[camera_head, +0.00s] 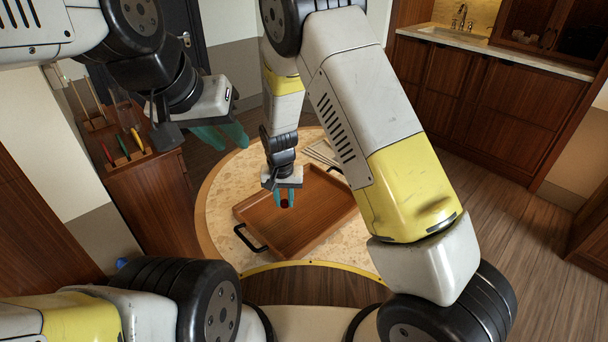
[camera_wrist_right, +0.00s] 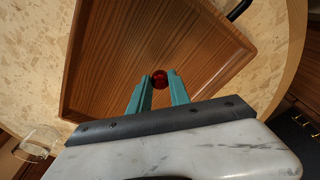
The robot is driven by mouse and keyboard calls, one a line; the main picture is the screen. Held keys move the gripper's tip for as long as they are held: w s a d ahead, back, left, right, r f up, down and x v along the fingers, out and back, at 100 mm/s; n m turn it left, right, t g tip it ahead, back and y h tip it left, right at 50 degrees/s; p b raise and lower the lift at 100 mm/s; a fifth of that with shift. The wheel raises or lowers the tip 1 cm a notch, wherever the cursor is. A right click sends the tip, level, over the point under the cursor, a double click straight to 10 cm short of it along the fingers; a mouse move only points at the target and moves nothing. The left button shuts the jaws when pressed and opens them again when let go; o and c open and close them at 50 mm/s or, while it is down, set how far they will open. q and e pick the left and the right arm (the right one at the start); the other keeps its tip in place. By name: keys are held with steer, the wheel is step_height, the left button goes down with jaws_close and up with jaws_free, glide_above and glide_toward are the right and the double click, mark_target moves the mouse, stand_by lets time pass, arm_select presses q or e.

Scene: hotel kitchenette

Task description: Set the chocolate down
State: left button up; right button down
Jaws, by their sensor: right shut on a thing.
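The chocolate is a small round, shiny dark-red piece (camera_head: 285,204); it also shows in the right wrist view (camera_wrist_right: 160,79). My right gripper (camera_head: 284,199) is shut on it, with the piece between the teal fingertips. In the right wrist view the fingers (camera_wrist_right: 160,88) point down over the brown wooden tray (camera_wrist_right: 125,55). In the head view the tray (camera_head: 318,215) lies on the round table below this gripper. The height of the chocolate above the tray floor is hard to tell. My left gripper (camera_head: 222,135) looks open and empty, away from the table at the upper left.
The round speckled table (camera_head: 226,190) has a wooden rim. White slatted items (camera_head: 322,152) lie behind the tray. A clear glass (camera_wrist_right: 38,143) stands outside the tray in the wrist view. A wooden cabinet (camera_head: 150,195) with colourful-handled utensils stands left of the table.

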glide_above(312, 188)
steer(key=shift+s+f, duration=0.1)
steer(key=shift+f, duration=0.65)
steer(key=shift+s+f, duration=0.1)
steer(key=shift+f, duration=1.65)
steer(key=shift+f, duration=0.15)
steer(key=c, duration=1.2)
jaws_free()
